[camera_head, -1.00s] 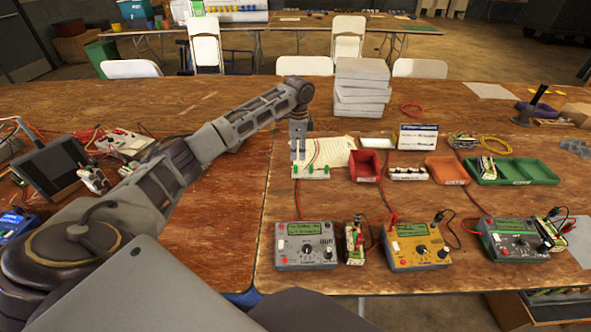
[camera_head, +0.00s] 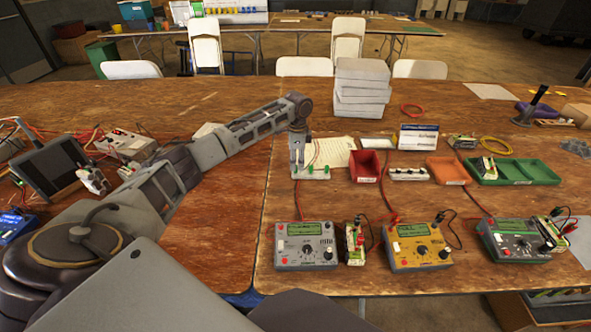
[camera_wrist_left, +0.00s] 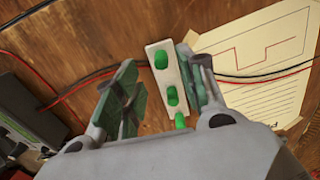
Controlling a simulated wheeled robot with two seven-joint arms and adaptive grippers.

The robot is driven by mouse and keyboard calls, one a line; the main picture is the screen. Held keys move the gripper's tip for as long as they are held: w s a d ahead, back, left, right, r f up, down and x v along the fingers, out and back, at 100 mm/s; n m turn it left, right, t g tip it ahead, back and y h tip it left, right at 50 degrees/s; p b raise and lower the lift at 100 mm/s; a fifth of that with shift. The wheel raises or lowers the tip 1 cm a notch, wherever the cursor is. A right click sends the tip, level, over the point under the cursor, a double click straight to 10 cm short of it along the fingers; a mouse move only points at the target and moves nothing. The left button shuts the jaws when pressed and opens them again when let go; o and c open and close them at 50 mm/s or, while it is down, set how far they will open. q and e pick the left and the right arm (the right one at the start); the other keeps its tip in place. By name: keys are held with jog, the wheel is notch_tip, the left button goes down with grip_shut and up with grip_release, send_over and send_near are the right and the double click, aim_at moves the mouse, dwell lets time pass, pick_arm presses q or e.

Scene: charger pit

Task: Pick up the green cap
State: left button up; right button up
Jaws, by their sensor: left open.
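A white strip holder (camera_head: 316,177) with green caps stands on the table left of the red bin. In the left wrist view the white holder (camera_wrist_left: 152,47) shows a row of green caps: a far green cap (camera_wrist_left: 161,60), a middle one (camera_wrist_left: 171,95) and a near one (camera_wrist_left: 180,121) partly hidden by my gripper body. My left gripper (camera_head: 297,174) points down at the left end of the holder. It is open and empty, with the holder between its fingers (camera_wrist_left: 158,68) in the wrist view. Whether a finger touches the holder I cannot tell. My right gripper is out of view.
A red bin (camera_head: 365,178) stands right of the holder, with a white strip (camera_head: 409,174) beyond. A paper sheet (camera_wrist_left: 262,62) lies beside the holder. A grey meter (camera_head: 305,259) stands in front, and stacked grey boxes (camera_head: 361,99) behind. Red and black wires cross nearby.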

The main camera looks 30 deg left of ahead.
pick_arm(q)
jog(key=shift+w+a+f, duration=0.1)
jog(key=shift+a+f, duration=0.05)
jog(key=shift+f, duration=0.4)
jog(key=shift+a+f, duration=0.1)
jog(key=shift+f, duration=1.15)
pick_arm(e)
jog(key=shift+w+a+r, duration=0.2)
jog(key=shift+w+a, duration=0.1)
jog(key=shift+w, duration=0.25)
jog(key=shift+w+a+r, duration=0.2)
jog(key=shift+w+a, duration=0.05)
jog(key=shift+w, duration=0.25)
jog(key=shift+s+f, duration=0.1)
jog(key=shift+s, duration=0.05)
pick_arm(q)
jog(key=c, duration=0.7)
jog(key=shift+c, duration=0.3)
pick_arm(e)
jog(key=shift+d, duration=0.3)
